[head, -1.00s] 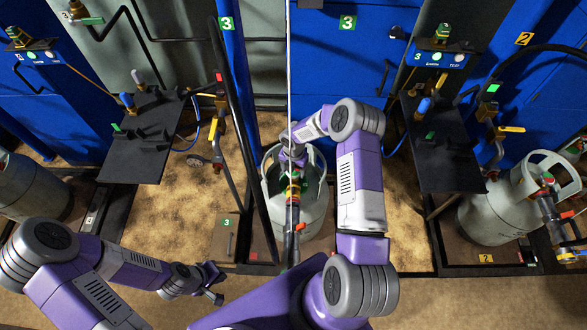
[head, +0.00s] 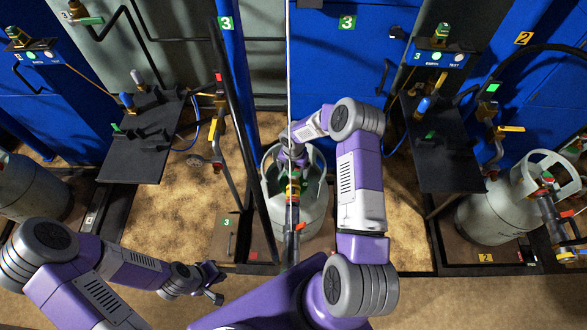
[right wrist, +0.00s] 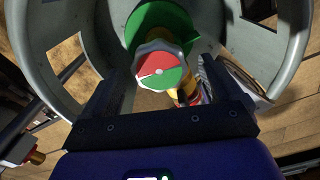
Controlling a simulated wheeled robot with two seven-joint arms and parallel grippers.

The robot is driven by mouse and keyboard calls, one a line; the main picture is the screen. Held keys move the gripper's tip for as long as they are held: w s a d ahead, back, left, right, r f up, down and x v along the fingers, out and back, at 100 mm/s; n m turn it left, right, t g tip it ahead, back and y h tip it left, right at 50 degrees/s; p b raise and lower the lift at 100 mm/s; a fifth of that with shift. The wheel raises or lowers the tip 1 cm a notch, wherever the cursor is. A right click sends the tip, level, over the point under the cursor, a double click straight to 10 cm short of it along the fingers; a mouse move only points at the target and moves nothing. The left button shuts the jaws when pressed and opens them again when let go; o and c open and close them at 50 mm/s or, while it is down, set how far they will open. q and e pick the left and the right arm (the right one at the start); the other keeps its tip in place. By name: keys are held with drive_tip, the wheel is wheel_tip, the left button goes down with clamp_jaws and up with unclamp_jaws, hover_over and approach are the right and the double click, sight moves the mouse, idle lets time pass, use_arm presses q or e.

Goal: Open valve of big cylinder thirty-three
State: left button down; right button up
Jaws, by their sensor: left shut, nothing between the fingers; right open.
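The big cylinder (head: 312,212) stands in the middle of the head view, in the bay marked 3. In the right wrist view its grey collar (right wrist: 65,60) surrounds a valve knob (right wrist: 160,68) with a red and green top face. My right gripper (right wrist: 155,85) is open, with its two dark fingers on either side of the knob. I cannot tell whether they touch it. In the head view my right arm hides most of the valve. My left gripper (head: 213,284) is shut and empty, low at the left, away from the cylinder.
A dark hose (head: 245,150) and a thin pale vertical line (head: 289,90) pass close to the cylinder. Black shelves (head: 145,135) stand left and right (head: 437,150). Another grey cylinder (head: 500,212) stands at right. Open floor (head: 165,215) lies left of the middle cylinder.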

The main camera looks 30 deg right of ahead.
wheel_tip(320, 180, up, 8)
drive_tip(key=shift+f+p, duration=0.2)
drive_tip(key=shift+p, duration=1)
